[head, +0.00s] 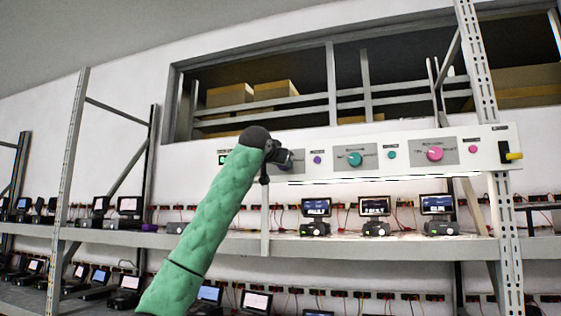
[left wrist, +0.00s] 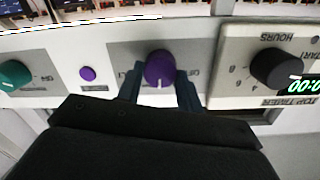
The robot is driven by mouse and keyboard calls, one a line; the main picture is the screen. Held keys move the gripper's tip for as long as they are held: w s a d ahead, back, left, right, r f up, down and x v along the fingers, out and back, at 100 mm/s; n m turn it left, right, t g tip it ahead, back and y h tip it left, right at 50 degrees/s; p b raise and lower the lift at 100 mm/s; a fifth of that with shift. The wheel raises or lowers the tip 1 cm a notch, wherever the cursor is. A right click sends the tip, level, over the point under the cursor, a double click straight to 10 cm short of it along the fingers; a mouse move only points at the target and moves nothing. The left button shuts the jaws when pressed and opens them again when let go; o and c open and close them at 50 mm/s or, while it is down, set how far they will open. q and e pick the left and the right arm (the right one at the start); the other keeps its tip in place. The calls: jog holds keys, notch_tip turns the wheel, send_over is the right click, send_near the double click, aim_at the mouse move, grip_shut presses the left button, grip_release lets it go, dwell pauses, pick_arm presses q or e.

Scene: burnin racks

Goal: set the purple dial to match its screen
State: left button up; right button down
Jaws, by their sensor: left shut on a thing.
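The purple dial (left wrist: 160,69) sits on a grey plate of the white wall panel, with a pale pointer mark on its lower part in the left wrist view. My left gripper (left wrist: 160,88) is shut on it, one dark finger on each side. In the head view my left gripper (head: 284,157) is at the panel and hides most of that dial. A green digital display (left wrist: 303,86) beside a black hours knob (left wrist: 276,69) is partly cut off in the left wrist view. I cannot tell which screen belongs to the purple dial. My right gripper is not in view.
The panel (head: 408,172) also carries a small purple button (head: 317,160), a teal dial (head: 355,159), a pink dial (head: 434,152) and a yellow-tipped switch (head: 513,156). Below, a shelf (head: 350,246) holds several devices with lit screens (head: 316,207). A metal upright (head: 480,75) stands at right.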

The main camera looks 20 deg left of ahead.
pick_arm(q)
jog(key=shift+f, duration=0.15)
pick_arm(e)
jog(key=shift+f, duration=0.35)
pick_arm(q)
jog(key=o, duration=1)
jog(key=shift+w, duration=0.1)
jog(key=shift+s, duration=0.2)
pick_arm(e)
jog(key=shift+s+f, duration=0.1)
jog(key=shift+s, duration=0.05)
pick_arm(q)
jog(key=s+b, duration=0.3)
jog(key=s, duration=0.4)
jog(key=shift+s+a+r, duration=0.2)
jog(key=shift+r, duration=0.1)
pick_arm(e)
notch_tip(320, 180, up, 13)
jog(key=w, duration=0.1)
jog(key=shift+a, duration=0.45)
